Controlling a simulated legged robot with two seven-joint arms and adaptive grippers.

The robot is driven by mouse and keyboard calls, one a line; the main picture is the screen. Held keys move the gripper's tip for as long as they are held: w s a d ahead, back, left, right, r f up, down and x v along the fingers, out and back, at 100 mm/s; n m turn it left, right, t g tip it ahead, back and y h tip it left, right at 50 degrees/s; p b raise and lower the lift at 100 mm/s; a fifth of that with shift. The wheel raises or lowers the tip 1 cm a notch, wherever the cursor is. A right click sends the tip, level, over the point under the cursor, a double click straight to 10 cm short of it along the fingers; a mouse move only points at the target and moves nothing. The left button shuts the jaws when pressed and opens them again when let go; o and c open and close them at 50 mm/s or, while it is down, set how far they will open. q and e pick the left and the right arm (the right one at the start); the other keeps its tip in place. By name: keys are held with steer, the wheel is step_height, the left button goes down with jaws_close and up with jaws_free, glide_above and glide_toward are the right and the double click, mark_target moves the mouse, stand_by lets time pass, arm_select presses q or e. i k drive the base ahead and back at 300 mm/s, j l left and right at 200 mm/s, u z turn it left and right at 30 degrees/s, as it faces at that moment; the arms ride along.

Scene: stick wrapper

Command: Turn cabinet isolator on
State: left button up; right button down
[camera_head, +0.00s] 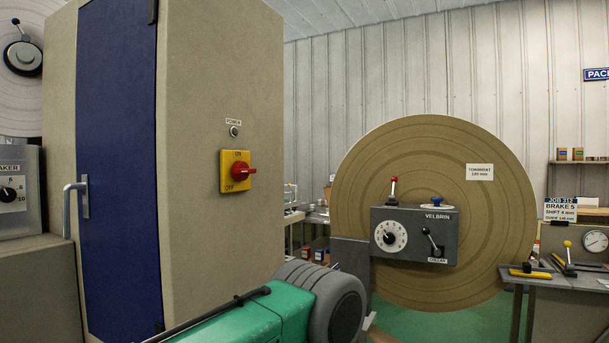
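The cabinet (215,120) stands at the left, with a blue door (115,170) on its front. On its right-hand side face is the isolator, a yellow plate (236,185) with a red rotary handle (240,172). The plate reads ON at the top and OFF at the bottom. The handle lies roughly level, its end pointing right. Above it a small round lamp (234,131), labelled POWER, looks grey and unlit. Neither of my grippers shows in this view, and nothing touches the handle.
The blue door has a grey handle (77,205). A large tan disc (440,140) with a grey control box (414,234) stands to the right. A bench (565,282) with levers and a gauge is at the far right. The space in front of the isolator is clear.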

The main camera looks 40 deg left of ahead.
mark_target(241, 170)
steer(key=i+u, duration=0.35)
steer(key=i+l+u, duration=0.5)
steer(key=i+u, duration=0.25)
steer(key=k, duration=0.05)
